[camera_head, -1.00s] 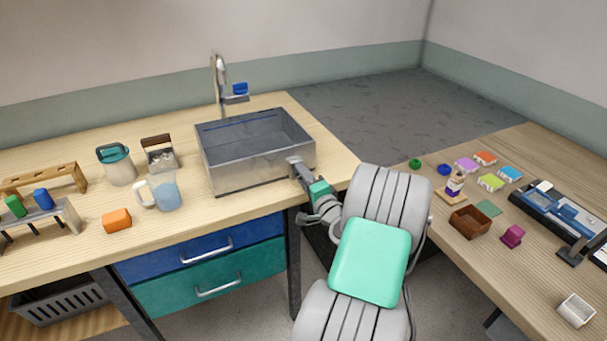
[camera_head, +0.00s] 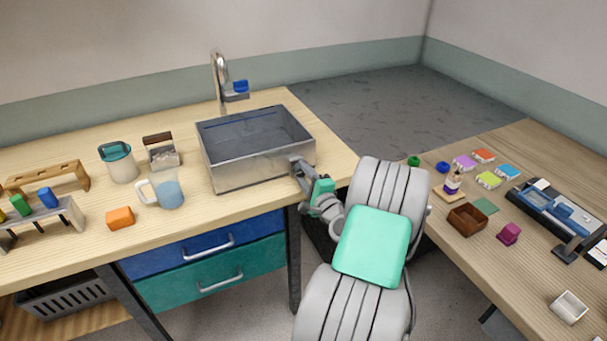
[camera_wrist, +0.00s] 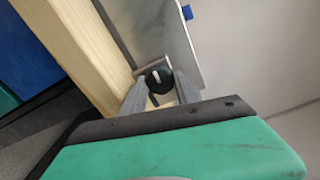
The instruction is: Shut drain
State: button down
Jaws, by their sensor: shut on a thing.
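The grey metal sink (camera_head: 250,171) stands on the wooden counter, and its side wall also shows in the wrist view (camera_wrist: 150,30). A round black knob (camera_wrist: 158,78) with a white mark sits on a metal fitting at the sink's side, low near the counter. My gripper (camera_wrist: 159,88) is at this knob, with one finger on each side of it, shut on it. In the head view my gripper (camera_head: 299,168) is at the sink's front right corner, and the knob is hidden there. The drain inside the sink cannot be made out.
A faucet (camera_head: 219,78) with a blue handle (camera_head: 240,86) rises behind the sink. A pitcher (camera_head: 168,188), a lidded jar (camera_head: 121,166) and an orange block (camera_head: 120,217) stand to the left. Another table (camera_head: 480,250) with small items is at right. Bare counter lies in front of the sink.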

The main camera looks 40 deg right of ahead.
jog(key=c, duration=0.9)
grip_release()
jog(key=shift+f, duration=0.15)
